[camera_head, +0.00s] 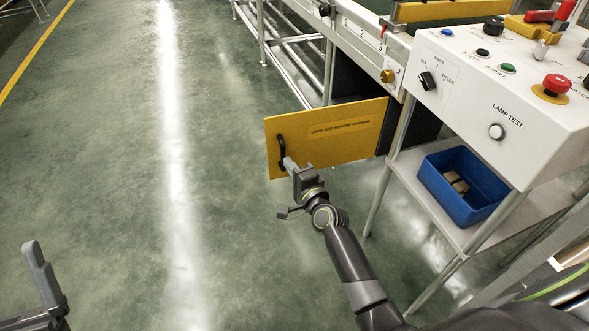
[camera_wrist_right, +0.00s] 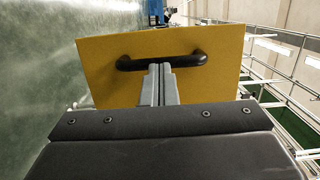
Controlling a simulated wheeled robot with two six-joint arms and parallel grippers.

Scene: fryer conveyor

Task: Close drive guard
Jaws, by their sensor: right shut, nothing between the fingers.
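The drive guard (camera_head: 325,137) is a yellow hinged panel standing swung out from the conveyor frame, with a lockout label and a black handle (camera_head: 281,150) near its free left edge. In the right wrist view the yellow guard (camera_wrist_right: 100,60) fills the middle, with its black handle (camera_wrist_right: 190,60) across it. My right gripper (camera_head: 289,164) is at the handle. Its fingers (camera_wrist_right: 159,70) are shut and empty, just at the handle's middle; I cannot tell if they touch it. My left gripper (camera_head: 40,275) shows only in part at the lower left, away from the guard.
A white control box (camera_head: 510,85) with knobs and a red button stands at the right. Below it a blue bin (camera_head: 455,165) sits on a shelf (camera_head: 412,175). The dark opening behind the guard is exposed. The green floor at the left is clear.

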